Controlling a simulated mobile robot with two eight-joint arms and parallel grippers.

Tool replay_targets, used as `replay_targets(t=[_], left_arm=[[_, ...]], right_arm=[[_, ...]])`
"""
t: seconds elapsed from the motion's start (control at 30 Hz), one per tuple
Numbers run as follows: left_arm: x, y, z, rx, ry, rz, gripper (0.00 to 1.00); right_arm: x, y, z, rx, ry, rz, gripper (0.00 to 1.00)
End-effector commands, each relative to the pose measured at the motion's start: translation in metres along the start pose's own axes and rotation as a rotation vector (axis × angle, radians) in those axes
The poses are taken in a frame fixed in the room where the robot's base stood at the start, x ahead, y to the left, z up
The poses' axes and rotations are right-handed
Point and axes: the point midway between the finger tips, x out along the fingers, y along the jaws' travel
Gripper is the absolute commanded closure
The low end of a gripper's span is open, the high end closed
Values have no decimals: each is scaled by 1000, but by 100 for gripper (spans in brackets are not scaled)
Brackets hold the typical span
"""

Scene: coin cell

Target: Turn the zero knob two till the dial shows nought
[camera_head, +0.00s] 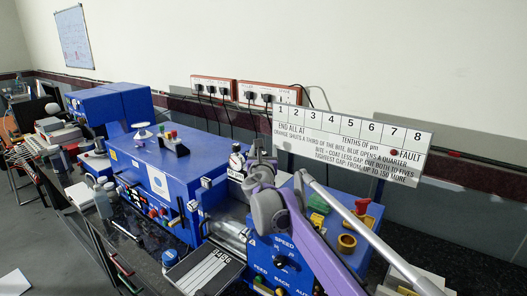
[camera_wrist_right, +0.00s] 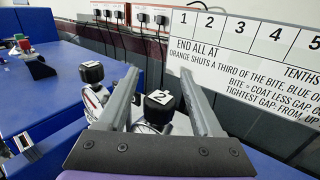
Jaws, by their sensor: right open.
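In the right wrist view, a black knob marked 2 (camera_wrist_right: 160,101) stands upright between the fingers of my right gripper (camera_wrist_right: 167,95). The gripper is open, with a visible gap on both sides of the knob. A second black knob (camera_wrist_right: 92,72) with a white label stands to the left, outside the left finger. Parts of round dials show below the knobs, but their readings cannot be made out. In the head view, a small white dial (camera_head: 236,161) sits on the blue machine, just left of my right gripper (camera_head: 261,150). My left gripper is not in view.
A white sign (camera_head: 350,138) with numbers 1 to 8 stands behind the gripper. A long blue machine (camera_head: 165,165) lies to the left. A blue control box (camera_head: 285,262) with yellow and green parts is at the front right. Sockets with plugs (camera_head: 265,93) line the wall.

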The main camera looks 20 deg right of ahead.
Motion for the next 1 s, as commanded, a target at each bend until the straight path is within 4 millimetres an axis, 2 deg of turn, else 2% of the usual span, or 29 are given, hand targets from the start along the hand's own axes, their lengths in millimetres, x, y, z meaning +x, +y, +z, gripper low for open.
replay_targets(t=[0.07, 0.4, 0.73, 1.0], left_arm=[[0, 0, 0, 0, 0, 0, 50], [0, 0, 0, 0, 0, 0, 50], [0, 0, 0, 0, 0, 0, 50], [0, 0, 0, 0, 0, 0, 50]], right_arm=[[0, 0, 0, 0, 0, 0, 37], [0, 0, 0, 0, 0, 0, 98], [0, 0, 0, 0, 0, -17, 100], [-1, -2, 0, 2, 0, -148, 100]])
